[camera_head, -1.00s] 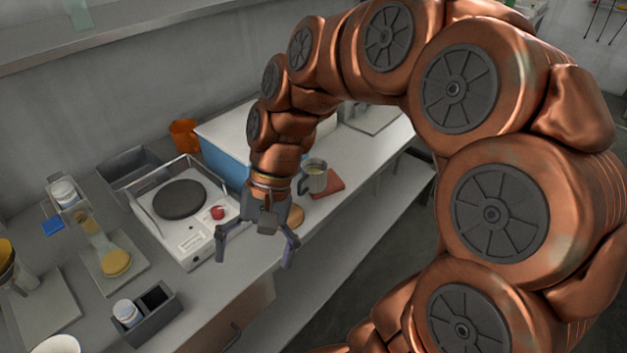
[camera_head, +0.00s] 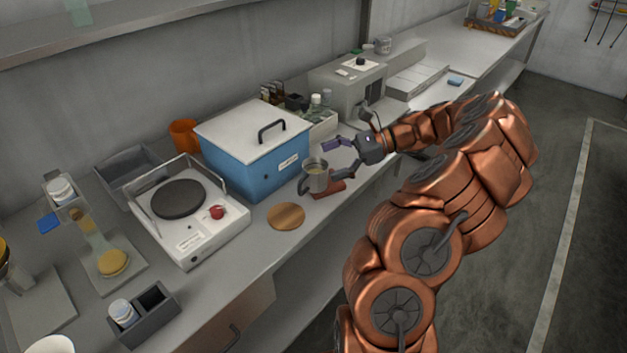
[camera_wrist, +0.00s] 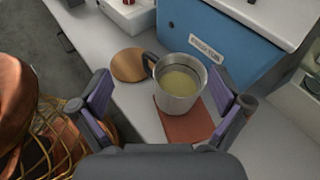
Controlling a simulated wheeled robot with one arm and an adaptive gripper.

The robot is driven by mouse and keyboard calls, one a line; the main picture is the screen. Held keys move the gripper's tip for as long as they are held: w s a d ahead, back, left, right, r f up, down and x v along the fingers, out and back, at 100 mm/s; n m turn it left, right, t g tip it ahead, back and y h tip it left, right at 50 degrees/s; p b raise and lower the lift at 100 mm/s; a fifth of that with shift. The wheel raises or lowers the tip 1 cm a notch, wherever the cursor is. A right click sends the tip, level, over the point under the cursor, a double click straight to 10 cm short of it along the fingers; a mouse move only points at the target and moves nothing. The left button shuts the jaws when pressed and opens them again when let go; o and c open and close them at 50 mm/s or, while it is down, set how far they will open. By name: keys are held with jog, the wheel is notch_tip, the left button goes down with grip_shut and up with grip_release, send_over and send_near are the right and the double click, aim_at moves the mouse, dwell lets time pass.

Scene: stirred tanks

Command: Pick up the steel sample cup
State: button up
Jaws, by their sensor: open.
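The steel sample cup (camera_head: 315,177) stands upright on the bench in front of the blue box, with its dark handle toward the left. In the wrist view the cup (camera_wrist: 179,88) holds a pale yellowish liquid and stands on or at the edge of a reddish-brown mat (camera_wrist: 186,123). My gripper (camera_head: 333,162) is open and comes at the cup from the right in the head view. In the wrist view its two fingers (camera_wrist: 165,100) are spread, one on each side of the cup, with nothing between the pads touching it that I can see.
A blue box with a white lid (camera_head: 257,150) stands just behind the cup. A round wooden disc (camera_head: 286,216) lies to its left on the bench. A hot plate (camera_head: 190,212) with a wire guard is farther left. A grey machine (camera_head: 346,92) stands behind my arm.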

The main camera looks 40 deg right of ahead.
aim_at(306, 170)
jog(key=shift+m+t, duration=0.6)
jog(key=shift+m, duration=0.2)
jog(key=shift+w+a+f+p, duration=0.95)
jog(key=shift+w+a+f, duration=0.7)
jog(key=shift+w+a, duration=0.1)
jog(key=shift+d, duration=0.1)
jog(key=c, duration=1.6)
jog(key=shift+r, duration=0.1)
